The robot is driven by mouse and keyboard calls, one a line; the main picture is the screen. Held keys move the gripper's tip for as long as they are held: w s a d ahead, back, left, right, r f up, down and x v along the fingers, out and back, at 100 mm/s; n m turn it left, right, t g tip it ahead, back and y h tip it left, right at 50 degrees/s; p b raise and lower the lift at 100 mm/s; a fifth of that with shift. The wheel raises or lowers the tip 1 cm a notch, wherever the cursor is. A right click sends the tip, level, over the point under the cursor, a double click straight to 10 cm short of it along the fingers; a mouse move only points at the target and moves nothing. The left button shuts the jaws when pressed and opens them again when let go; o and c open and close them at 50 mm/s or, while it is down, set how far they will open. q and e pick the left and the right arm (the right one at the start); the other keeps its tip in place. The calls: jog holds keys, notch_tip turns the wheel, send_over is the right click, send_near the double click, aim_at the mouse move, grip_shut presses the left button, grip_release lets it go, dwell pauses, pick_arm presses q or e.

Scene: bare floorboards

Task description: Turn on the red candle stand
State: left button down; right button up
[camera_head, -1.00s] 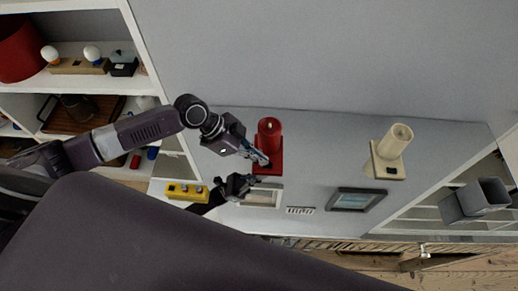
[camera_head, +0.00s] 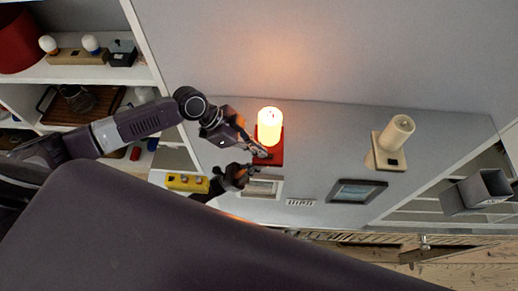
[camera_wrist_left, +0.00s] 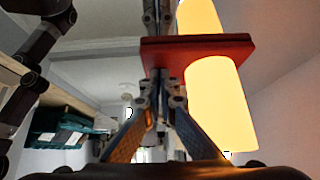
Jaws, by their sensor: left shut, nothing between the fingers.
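The red candle stand (camera_head: 277,155) is a red square base carrying a candle (camera_head: 269,127) that glows bright yellow-white. In the left wrist view the red base (camera_wrist_left: 205,47) crosses the top, with the glowing candle (camera_wrist_left: 222,105) beside it. My left gripper (camera_head: 262,153) is shut and empty, its fingertips at the near left part of the base. The fingertips also show in the left wrist view (camera_wrist_left: 161,88), close to the base; contact is unclear. My right gripper (camera_head: 236,177) is below and left of the stand, partly hidden, and its jaws cannot be made out.
A cream candle stand (camera_head: 391,157), unlit, is to the right. Two picture frames (camera_head: 357,191) (camera_head: 262,187) and a small white grille (camera_head: 301,203) are nearby. A yellow box (camera_head: 187,182) is at the left, near shelves. A grey bin (camera_head: 480,190) is at the far right.

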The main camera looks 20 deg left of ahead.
pick_arm(q)
jog(key=shift+r+p, duration=0.4)
jog(key=shift+r, duration=0.25)
jog(key=v, duration=1.2)
jog(key=shift+s, duration=0.1)
